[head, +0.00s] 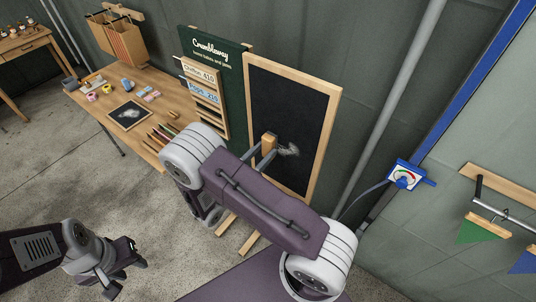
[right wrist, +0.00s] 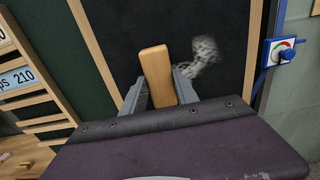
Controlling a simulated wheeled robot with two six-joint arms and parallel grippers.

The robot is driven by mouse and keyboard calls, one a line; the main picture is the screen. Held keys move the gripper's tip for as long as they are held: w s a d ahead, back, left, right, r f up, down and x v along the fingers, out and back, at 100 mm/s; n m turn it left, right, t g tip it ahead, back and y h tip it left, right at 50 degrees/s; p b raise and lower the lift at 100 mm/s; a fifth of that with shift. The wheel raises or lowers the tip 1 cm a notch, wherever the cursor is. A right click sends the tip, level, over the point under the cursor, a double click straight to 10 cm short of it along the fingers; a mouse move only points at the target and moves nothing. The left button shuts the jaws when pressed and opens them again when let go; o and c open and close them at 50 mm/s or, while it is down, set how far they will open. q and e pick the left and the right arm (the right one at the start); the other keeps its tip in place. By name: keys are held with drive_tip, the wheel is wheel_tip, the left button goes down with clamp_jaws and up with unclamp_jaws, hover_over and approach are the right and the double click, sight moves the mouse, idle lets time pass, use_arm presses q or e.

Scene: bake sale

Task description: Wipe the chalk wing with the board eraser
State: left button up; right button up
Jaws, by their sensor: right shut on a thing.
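The board eraser, a light wooden block (head: 268,144), is held upright in my right gripper (head: 263,156) in front of the tall blackboard (head: 262,92). In the right wrist view the eraser (right wrist: 158,72) stands between both fingers, which are shut on it. The chalk wing, a smudgy white-grey mark (head: 289,149), is on the black surface just right of the eraser; it also shows in the right wrist view (right wrist: 204,52). I cannot tell whether the eraser touches the board. My left gripper (head: 127,276) is low at the left over the floor, empty, its fingers apart.
A green sign board (head: 215,60) with price cards adjoins the blackboard on the left. A wooden table (head: 150,84) holds a small chalk-marked slate (head: 130,115) and small items. A grey pole (head: 400,90) and a blue-framed dial (head: 404,177) are at the right.

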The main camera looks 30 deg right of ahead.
drive_tip(key=shift+w+a, duration=0.2)
drive_tip(key=shift+w, duration=0.25)
drive_tip(key=shift+d, duration=0.1)
drive_tip(key=shift+s+d, duration=0.25)
drive_tip(key=shift+s, duration=0.45)
drive_tip(key=shift+s+d, duration=0.2)
drive_tip(key=shift+s, duration=0.5)
drive_tip(key=shift+d, duration=0.1)
drive_tip(key=shift+s+d, duration=0.25)
drive_tip(key=shift+s, duration=0.45)
drive_tip(key=shift+s+d, duration=0.2)
drive_tip(key=shift+s, duration=0.45)
drive_tip(key=shift+w+d, duration=0.1)
